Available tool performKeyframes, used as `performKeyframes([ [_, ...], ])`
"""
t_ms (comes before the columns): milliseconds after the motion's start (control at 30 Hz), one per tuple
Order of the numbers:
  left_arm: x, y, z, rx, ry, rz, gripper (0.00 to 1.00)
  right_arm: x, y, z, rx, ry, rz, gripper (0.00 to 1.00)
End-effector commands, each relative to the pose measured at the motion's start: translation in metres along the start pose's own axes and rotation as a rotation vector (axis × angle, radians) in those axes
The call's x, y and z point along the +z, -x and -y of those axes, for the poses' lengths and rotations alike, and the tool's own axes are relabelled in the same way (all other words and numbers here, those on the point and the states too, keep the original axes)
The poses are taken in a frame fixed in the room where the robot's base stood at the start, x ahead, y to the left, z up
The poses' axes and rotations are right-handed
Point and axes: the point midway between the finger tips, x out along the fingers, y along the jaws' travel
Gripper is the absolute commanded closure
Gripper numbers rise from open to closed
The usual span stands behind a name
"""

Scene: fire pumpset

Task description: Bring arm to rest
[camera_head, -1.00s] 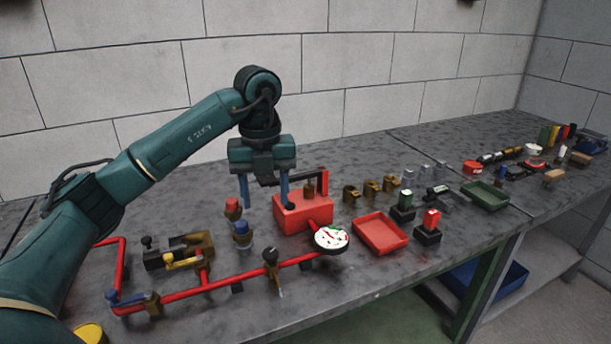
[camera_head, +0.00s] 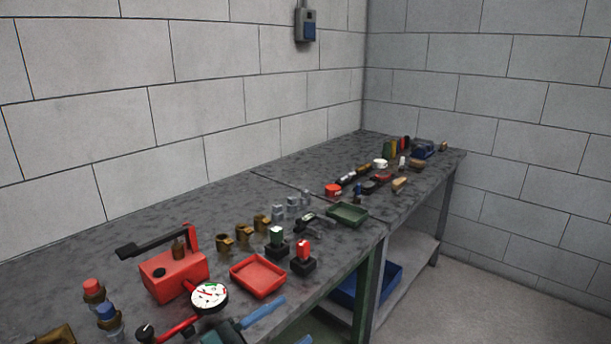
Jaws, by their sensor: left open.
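My left gripper (camera_head: 294,319) shows at the bottom edge of the head view, low in front of the bench's front edge. Its teal body is partly cut off by the frame. One blue finger points up and to the right, and a bit of the other shows at the very bottom, apart from it. It is open, with nothing seen between the fingers. The rest of the left arm is out of the picture. My right gripper is not in view.
The grey bench (camera_head: 150,224) runs along the block wall. Close to the gripper are a round gauge (camera_head: 209,297), a red pump box (camera_head: 172,275) and a red tray (camera_head: 258,276). A green tray (camera_head: 347,214) lies farther back. A blue bin (camera_head: 372,284) sits below.

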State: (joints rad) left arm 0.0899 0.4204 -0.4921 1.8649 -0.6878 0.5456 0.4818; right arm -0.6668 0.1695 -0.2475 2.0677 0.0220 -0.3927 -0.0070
Motion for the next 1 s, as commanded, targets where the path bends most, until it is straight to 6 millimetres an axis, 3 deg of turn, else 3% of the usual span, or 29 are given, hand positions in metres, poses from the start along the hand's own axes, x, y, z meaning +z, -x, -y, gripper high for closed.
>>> performKeyframes([
  [133,0.045,0.056,-0.015,-0.300,0.244,0.350,0.48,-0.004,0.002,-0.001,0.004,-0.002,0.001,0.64],
  [233,0.074,0.111,-0.048,-0.418,0.414,0.627,0.48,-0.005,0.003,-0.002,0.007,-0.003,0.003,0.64],
  [400,0.087,0.189,-0.116,-0.468,0.648,0.985,0.48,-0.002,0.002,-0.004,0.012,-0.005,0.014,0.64],
  [500,0.083,0.216,-0.144,-0.461,0.735,1.103,0.48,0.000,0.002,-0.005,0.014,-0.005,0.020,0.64],
  [667,0.078,0.232,-0.164,-0.447,0.793,1.178,0.48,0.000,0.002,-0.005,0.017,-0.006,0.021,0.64],
  [1000,0.078,0.233,-0.165,-0.445,0.795,1.180,0.48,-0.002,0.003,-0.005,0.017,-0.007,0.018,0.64],
])
